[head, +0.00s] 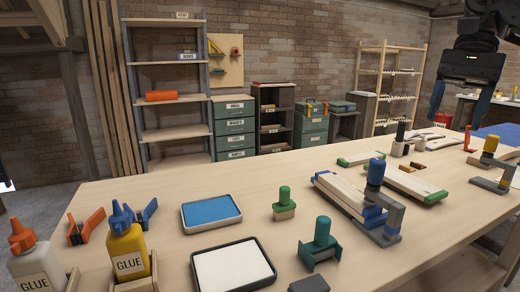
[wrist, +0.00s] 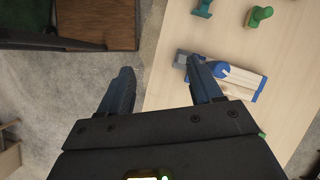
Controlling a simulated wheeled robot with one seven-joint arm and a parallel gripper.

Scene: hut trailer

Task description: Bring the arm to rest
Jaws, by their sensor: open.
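My gripper (head: 461,104) hangs at the upper right of the head view, above the far right part of the workbench (head: 130,200). In the wrist view my gripper (wrist: 158,88) has its two dark blue fingers spread apart with nothing between them. It is over the bench edge, with one finger above the floor and the other in front of a blue and grey clamp (wrist: 225,72) on the bench. The rest of my arm is mostly cut off by the frame.
The bench holds glue bottles (head: 127,252), a blue pad tray (head: 211,212), a white tray (head: 232,270), green-handled tools (head: 320,245) and a clamped wood stack (head: 345,195). Shelves (head: 167,95) and green drawers (head: 234,128) stand behind.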

